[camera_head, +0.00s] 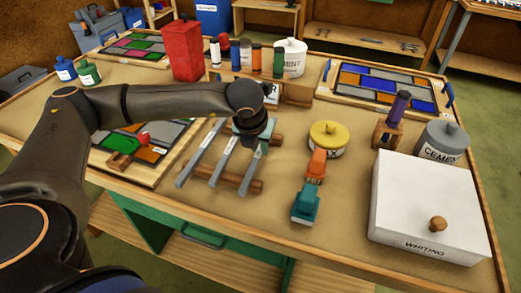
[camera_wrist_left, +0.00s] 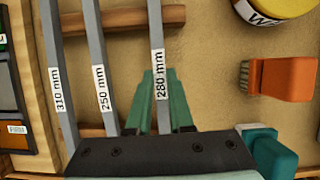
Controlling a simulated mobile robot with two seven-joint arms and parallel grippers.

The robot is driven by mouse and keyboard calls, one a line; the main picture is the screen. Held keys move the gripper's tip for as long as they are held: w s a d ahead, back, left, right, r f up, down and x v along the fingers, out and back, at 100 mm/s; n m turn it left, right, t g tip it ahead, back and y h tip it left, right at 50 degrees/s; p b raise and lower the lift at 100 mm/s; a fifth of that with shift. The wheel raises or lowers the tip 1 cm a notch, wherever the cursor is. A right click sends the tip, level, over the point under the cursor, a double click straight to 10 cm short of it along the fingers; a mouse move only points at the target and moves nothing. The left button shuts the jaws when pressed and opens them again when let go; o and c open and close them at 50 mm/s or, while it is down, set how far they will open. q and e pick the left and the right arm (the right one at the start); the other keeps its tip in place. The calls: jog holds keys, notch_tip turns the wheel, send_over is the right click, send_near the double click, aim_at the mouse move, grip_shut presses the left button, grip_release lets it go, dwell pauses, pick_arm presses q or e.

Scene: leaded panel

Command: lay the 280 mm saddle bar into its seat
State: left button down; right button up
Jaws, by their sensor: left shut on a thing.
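The 280 mm saddle bar (camera_wrist_left: 156,35) is a grey bar with a white label, the rightmost of three bars in the left wrist view. It also shows in the head view (camera_head: 250,174), partly hidden by my arm. My left gripper (camera_wrist_left: 158,75) has its green fingers on both sides of this bar, close to its label, and is shut on it. In the head view the gripper (camera_head: 251,132) is over the far part of the bar. The bar lies over the wooden rack rails (camera_head: 212,178); I cannot tell whether it touches them. I cannot identify its seat.
The 310 mm bar (camera_wrist_left: 55,60) and 250 mm bar (camera_wrist_left: 96,60) lie to the left. A yellow-lidded tin (camera_head: 328,135), orange brush (camera_head: 315,165) and teal object (camera_head: 305,203) stand right. A leaded panel (camera_head: 165,140) lies left, partly under my arm; a whiting box (camera_head: 425,205) is front right.

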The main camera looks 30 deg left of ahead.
pick_arm(q)
jog(key=shift+r, duration=0.15)
jog(key=shift+r, duration=0.55)
jog(key=v, duration=0.4)
jog(key=s+v, duration=0.1)
jog(key=v, duration=0.2)
jog(key=shift+s+d+r+b, duration=0.15)
jog(key=shift+s+b, duration=0.05)
jog(key=shift+b, duration=0.2)
jog(key=s+d+r, duration=0.2)
jog(key=s+r, duration=0.3)
jog(key=s, duration=0.4)
jog(key=shift+s+b, duration=0.3)
jog(key=shift+s, duration=0.05)
